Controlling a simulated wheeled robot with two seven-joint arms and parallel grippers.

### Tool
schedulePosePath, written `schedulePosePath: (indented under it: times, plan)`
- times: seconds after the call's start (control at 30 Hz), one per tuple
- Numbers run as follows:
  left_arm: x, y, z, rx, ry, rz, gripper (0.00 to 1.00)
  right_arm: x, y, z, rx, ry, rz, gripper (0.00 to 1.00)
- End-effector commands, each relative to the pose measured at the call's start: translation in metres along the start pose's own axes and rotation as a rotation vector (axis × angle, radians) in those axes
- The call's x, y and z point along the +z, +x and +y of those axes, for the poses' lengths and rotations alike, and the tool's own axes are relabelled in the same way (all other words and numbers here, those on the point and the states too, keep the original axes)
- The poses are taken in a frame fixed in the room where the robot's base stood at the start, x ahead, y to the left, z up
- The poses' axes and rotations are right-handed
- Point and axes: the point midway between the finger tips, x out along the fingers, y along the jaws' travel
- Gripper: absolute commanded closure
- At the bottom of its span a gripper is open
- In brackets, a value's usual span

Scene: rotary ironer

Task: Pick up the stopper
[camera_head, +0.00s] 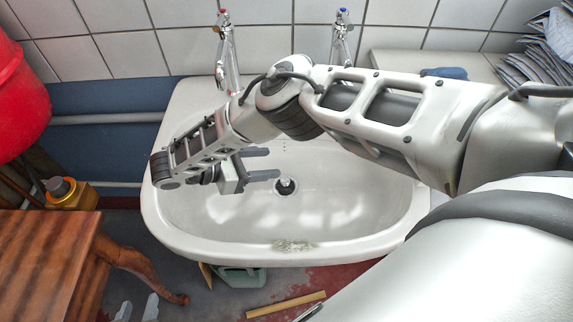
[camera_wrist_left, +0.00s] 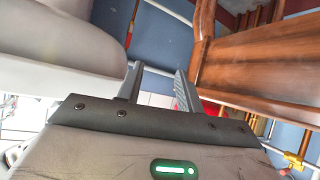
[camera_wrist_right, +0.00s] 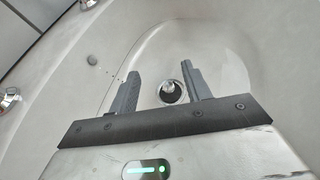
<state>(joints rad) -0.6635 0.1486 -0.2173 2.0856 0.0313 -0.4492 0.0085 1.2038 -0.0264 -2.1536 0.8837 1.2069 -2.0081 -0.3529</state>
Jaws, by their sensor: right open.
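The stopper (camera_head: 285,184) is a small metallic piece standing at the dark-rimmed drain hole in the white sink basin (camera_head: 340,215). It also shows in the right wrist view (camera_wrist_right: 170,87), where it appears between my two fingers, nearer the right one. My right gripper (camera_head: 273,163) is open and empty, reaching over the basin with its fingers toward the drain. I cannot tell the exact height of its tips above the stopper. My left gripper (camera_wrist_left: 158,69) has its fingers apart and empty in the left wrist view, between the sink and the wooden table.
Two taps (camera_head: 228,55) (camera_head: 342,40) stand at the sink's back edge. A wooden table (camera_head: 45,255) is at the lower left, with a red object (camera_head: 20,100) above it. Papers (camera_head: 540,50) lie at the upper right. My right arm crosses above the sink.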

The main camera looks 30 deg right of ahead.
Motion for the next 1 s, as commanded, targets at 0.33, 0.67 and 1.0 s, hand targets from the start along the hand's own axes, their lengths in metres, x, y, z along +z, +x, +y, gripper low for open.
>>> schedulePosePath:
  times: [0.33,0.67,1.0]
  plan:
    - [0.021,0.018,0.006,0.031,-0.073,0.045,0.64,-0.07,0.03,-0.002,-0.002,-0.002,-0.007,0.52]
    - [0.018,0.017,0.008,0.039,-0.088,0.06,0.64,-0.072,0.052,-0.001,-0.001,-0.002,-0.007,0.52]
    - [0.024,0.021,0.008,0.039,-0.082,0.066,0.64,-0.072,0.101,-0.002,-0.002,-0.002,-0.006,0.52]
